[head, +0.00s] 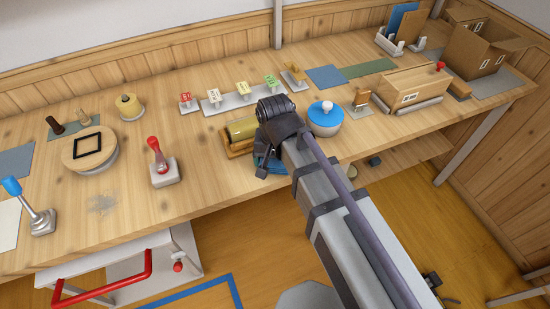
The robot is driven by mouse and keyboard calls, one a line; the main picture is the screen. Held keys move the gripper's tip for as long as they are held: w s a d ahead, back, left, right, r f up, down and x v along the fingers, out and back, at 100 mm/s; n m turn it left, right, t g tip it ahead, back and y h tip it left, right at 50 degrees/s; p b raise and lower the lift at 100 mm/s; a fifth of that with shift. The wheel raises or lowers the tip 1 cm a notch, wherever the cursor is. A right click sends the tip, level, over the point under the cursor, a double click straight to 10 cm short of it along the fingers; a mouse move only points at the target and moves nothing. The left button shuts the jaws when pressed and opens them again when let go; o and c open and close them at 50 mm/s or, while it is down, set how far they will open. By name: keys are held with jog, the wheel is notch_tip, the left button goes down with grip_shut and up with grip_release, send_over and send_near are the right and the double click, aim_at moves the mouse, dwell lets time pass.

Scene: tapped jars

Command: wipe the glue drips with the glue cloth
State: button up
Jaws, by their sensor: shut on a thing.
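A pale grey smeared patch (102,204), which looks like the glue drips, lies on the wooden bench near its front edge, left of the red-handled tool. My gripper (263,170) is over the front edge of the bench, right of that patch and well apart from it. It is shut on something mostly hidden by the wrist. A dark blue piece (270,163) shows just beside the jaws; it may be the glue cloth, but I cannot tell for certain. Whether it touches the bench is also hidden.
A red-handled tool (160,165) and a round wooden board (90,148) stand near the patch. A brass cylinder (242,129) on a wooden cradle is beside my wrist. Bare bench lies between the tool and the cradle.

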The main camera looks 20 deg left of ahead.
jog(key=shift+w+d, duration=1.95)
jog(key=shift+d, duration=0.05)
jog(key=shift+r, duration=0.1)
notch_tip(320, 180, up, 6)
jog(key=p, duration=0.6)
notch_tip(320, 180, up, 3)
jog(key=p, duration=0.3)
jog(key=shift+a, duration=0.1)
